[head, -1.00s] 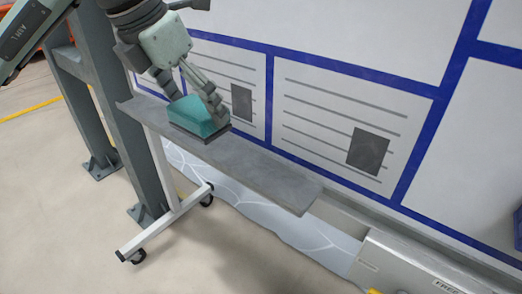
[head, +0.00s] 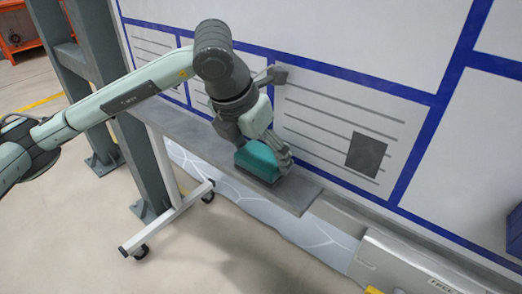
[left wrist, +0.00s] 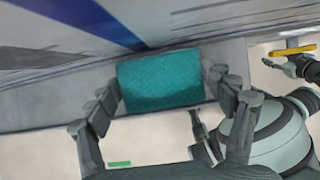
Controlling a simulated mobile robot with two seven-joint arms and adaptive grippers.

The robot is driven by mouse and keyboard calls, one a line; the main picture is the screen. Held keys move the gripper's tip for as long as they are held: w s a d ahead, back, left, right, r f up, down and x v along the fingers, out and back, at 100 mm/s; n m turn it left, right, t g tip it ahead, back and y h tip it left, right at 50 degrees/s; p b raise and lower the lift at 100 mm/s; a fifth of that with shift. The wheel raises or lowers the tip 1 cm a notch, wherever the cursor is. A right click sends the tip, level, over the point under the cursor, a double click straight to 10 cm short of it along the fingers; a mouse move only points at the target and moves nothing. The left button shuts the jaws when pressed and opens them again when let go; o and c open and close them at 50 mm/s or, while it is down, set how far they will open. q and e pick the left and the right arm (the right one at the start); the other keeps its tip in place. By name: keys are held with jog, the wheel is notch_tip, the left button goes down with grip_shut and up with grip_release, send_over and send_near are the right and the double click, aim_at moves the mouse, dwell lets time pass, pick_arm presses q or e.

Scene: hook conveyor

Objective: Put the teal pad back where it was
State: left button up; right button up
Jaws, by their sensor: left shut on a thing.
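The teal pad (head: 257,160), a teal block with a dark underside, is held between the fingers of my left gripper (head: 263,155). It is at the right part of the grey ledge (head: 195,142) under the whiteboard, on or just above it; I cannot tell whether it touches. In the left wrist view the teal pad (left wrist: 160,80) lies between the two fingers of my left gripper (left wrist: 165,95), with the ledge (left wrist: 55,103) around it. A dark gripper-like part at the right edge of the left wrist view may be my right gripper; its jaws are unclear.
The whiteboard (head: 330,95) with blue lines and grey rectangles rises right behind the ledge. A grey post (head: 140,160) and a white wheeled stand (head: 165,225) are at the left. A grey metal box (head: 400,268) is at the lower right. The ledge's right end is bare.

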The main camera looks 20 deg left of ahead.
pick_arm(q)
jog(key=o, duration=1)
jog(key=shift+r, duration=0.1)
jog(key=v, duration=1.1)
jog(key=shift+s+r, duration=0.1)
jog(key=shift+r, duration=0.3)
